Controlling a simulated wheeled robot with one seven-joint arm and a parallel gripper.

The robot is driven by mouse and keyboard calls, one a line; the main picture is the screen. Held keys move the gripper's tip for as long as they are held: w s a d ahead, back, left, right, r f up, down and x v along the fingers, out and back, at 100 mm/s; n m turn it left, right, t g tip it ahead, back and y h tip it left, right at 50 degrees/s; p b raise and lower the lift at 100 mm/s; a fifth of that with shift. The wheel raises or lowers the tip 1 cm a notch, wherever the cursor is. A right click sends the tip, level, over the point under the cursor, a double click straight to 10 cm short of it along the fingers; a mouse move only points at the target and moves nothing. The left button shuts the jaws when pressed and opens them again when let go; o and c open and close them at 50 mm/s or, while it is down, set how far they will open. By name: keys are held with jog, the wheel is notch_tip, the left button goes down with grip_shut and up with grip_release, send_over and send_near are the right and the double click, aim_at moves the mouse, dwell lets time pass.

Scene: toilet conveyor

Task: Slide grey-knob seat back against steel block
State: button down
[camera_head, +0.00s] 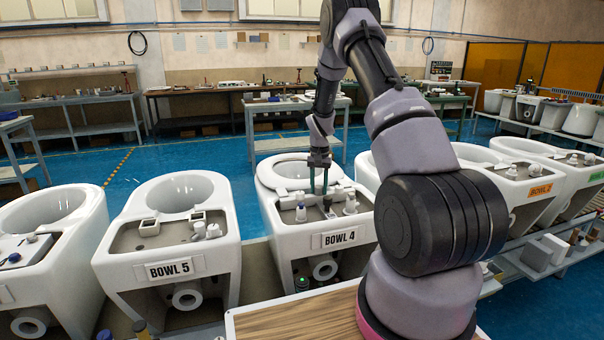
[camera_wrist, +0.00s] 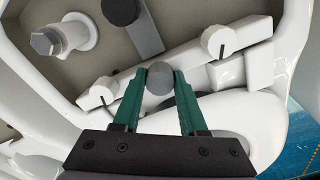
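The white seat (camera_head: 280,172) lies on the bowl marked BOWL 4 (camera_head: 288,240). In the wrist view its white hinge bar (camera_wrist: 190,57) runs slantwise between two slotted white caps. The grey knob (camera_wrist: 159,77) stands at the middle of the bar. My gripper (camera_wrist: 161,78) has its green fingers on either side of the knob, with no clear gap to it. In the head view my gripper (camera_head: 319,185) reaches down at the seat's rear. A dark grey block (camera_wrist: 142,32) with a black knob lies close to the bar, its near end partly hidden; contact is unclear.
On the same rear deck stand a white fitting with a grey cap (camera_wrist: 46,40) and another white fitting (camera_head: 350,204). BOWL 5 (camera_head: 168,250) stands to the left. More bowls stand to the right, partly behind my arm. A wooden top (camera_head: 285,320) is in front.

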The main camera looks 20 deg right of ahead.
jog(key=shift+s+f, duration=0.15)
jog(key=shift+s, duration=0.75)
dwell(0.9)
jog(key=shift+c, duration=2.4)
grip_release()
jog(key=shift+w+r, duration=0.15)
jog(key=shift+r, duration=3.5)
